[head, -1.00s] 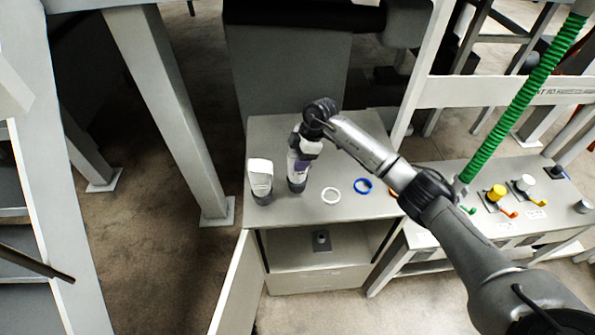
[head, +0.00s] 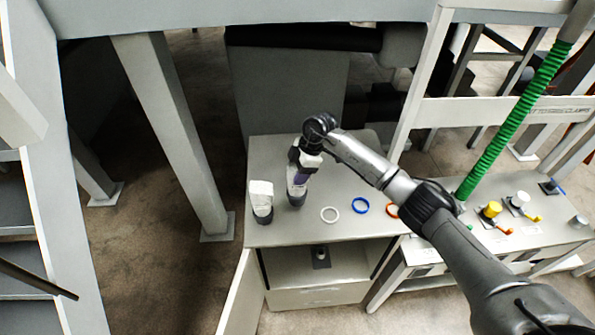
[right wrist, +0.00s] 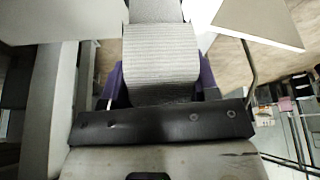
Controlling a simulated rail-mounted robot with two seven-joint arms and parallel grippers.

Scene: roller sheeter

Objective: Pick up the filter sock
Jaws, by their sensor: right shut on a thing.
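My right gripper (head: 298,178) points down over the grey worktop. It is shut on a pale thing with a dark lower end, which I take to be the filter sock (head: 297,188). In the right wrist view, the sock (right wrist: 160,60) shows as a whitish, ribbed piece between the purple fingers of the gripper (right wrist: 160,85). The fingers hide part of it. I cannot tell whether its lower end touches the worktop. A similar white piece with a dark base (head: 261,200) stands upright just to its left. My left gripper is not in view.
A panel with yellow and white knobs (head: 490,210) and a green coiled hose (head: 510,125) are at right. A grey post (head: 175,140) stands at left.

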